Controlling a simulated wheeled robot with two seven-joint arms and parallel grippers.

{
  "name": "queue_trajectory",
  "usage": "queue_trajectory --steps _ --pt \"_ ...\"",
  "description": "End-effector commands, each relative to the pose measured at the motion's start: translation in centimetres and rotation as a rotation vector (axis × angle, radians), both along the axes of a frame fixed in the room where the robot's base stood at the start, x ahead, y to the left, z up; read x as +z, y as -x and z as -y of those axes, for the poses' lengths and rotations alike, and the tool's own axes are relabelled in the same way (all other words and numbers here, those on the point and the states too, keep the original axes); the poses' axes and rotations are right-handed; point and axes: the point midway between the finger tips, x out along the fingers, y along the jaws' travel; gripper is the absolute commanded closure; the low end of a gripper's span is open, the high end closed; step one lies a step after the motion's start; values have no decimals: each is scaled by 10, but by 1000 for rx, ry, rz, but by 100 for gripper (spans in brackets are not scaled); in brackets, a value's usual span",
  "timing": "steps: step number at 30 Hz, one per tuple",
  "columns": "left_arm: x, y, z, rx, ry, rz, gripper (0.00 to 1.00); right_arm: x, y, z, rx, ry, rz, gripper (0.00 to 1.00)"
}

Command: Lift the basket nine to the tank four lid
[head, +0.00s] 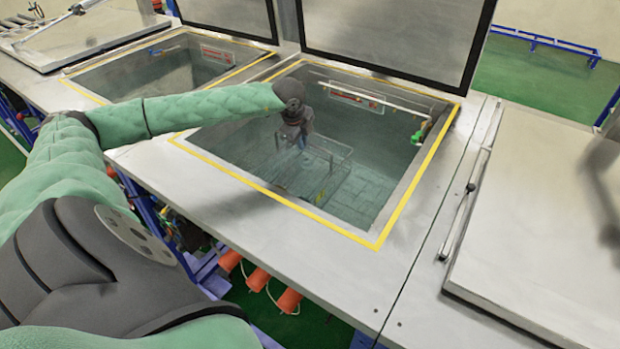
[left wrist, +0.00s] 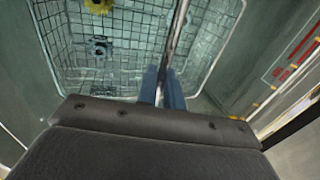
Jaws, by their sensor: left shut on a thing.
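The wire basket (head: 325,172) is inside the open tank with the yellow border (head: 385,228) in the head view. Its mesh (left wrist: 120,22) fills much of the left wrist view, with a yellow part (left wrist: 98,6) and a grey-blue part (left wrist: 98,48) in it. My left gripper (head: 300,143) reaches down into the tank. Its blue fingers (left wrist: 162,88) are shut on the basket's metal handle bar (left wrist: 180,30). I cannot read a number on the basket or tank. My right gripper is out of view.
A raised lid (head: 395,35) stands behind this tank. A second open tank (head: 150,75) lies to the left, and a closed lid (head: 545,210) covers the bench on the right. A green-handled fitting (head: 417,137) sits at the tank's right wall.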

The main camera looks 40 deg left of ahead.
Motion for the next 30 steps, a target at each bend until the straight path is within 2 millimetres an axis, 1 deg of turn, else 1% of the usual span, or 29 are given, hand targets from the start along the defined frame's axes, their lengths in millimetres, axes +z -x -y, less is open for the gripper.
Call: queue_trajectory --steps 1,15,30 --pt "4 -1 0 0 0 3 100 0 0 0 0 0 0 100" --pt "22 -1 -1 0 -1 4 100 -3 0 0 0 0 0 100" --pt "24 -1 0 0 -1 3 100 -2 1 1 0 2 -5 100"
